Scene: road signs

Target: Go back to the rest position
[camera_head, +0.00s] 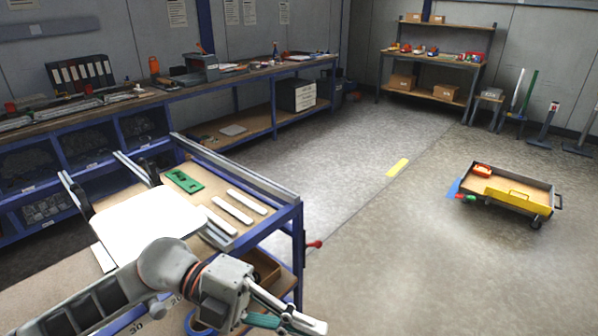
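One arm of mine comes in from the lower left, over the workbench. Its gripper, my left gripper (287,320), is at the bottom edge, beyond the bench's right side. Its fingers are partly cut off by the picture edge, so I cannot tell how far apart they are. No held object shows. My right gripper is not in view. The workbench (285,192) has a blue frame and carries a white panel (145,222), a green plate (184,180) and several white strips (232,208).
A low cart (510,187) with a yellow front and a red item stands on the floor at right. A long blue-framed bench (160,92) runs along the left wall. Wooden shelves (435,58) stand at the back. The floor (390,255) between workbench and cart is clear.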

